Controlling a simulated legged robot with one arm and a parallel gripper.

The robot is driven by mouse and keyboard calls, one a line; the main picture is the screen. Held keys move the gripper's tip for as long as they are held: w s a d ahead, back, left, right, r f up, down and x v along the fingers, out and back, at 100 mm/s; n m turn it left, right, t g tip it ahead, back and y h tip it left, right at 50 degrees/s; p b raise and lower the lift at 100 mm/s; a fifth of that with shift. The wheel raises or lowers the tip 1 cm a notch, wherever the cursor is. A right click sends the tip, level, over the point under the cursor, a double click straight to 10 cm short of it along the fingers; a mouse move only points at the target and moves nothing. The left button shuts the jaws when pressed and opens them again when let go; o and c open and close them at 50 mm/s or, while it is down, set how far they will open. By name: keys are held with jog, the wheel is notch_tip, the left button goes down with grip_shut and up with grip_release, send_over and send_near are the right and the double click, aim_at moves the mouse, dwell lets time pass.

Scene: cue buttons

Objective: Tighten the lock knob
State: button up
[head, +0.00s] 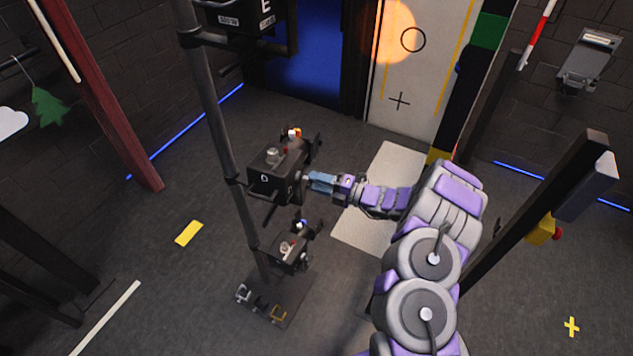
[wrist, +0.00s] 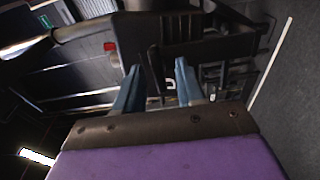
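A black box (head: 268,180) is mounted on an upright pole, with small fittings on top and dark handles at its sides. My gripper (head: 309,179) reaches in from the right, its blue fingers close to the box's right side. In the wrist view my gripper (wrist: 160,82) has its two fingers apart. A slim dark upright piece (wrist: 156,66) shows between them, with gaps on both sides. It may be the lock knob, but I cannot tell for sure. Whether a finger touches it is unclear.
The pole (head: 213,110) rises left of the box from a dark base plate (head: 285,305). A second, lower black box (head: 288,258) sits under my gripper's level, and another unit (head: 240,22) hangs above. Open floor lies to the left and right.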

jog(key=v, duration=1.1)
jog(key=shift+d+b, duration=0.3)
jog(key=shift+b, duration=0.05)
jog(key=shift+a, duration=0.1)
jog(key=s+a+r+n+g+b, duration=0.3)
jog(key=s+a+r+n+g, duration=0.5)
jog(key=n, duration=0.3)
jog(key=s+a+r+n+g+h+b, duration=0.3)
jog(key=s+a+n+h+b, duration=0.15)
jog(key=s+n, duration=0.7)
jog(key=s+d+f+n+h+b, duration=0.1)
jog(key=s+d+n+h+b, duration=0.15)
jog(key=s+n, duration=0.35)
jog(key=s+d+f+n+h+b, duration=0.1)
jog(key=s+f+n+h, duration=0.2)
jog(key=s, duration=0.4)
jog(key=s+d+f+n+t+h+b, duration=0.2)
jog(key=s+d+n+h+b, duration=0.2)
jog(key=s+d+n, duration=0.5)
jog(key=d+h, duration=0.2)
jog(key=shift+s+d+h, duration=0.2)
jog(key=shift+s+h, duration=0.05)
jog(key=shift+h, duration=0.05)
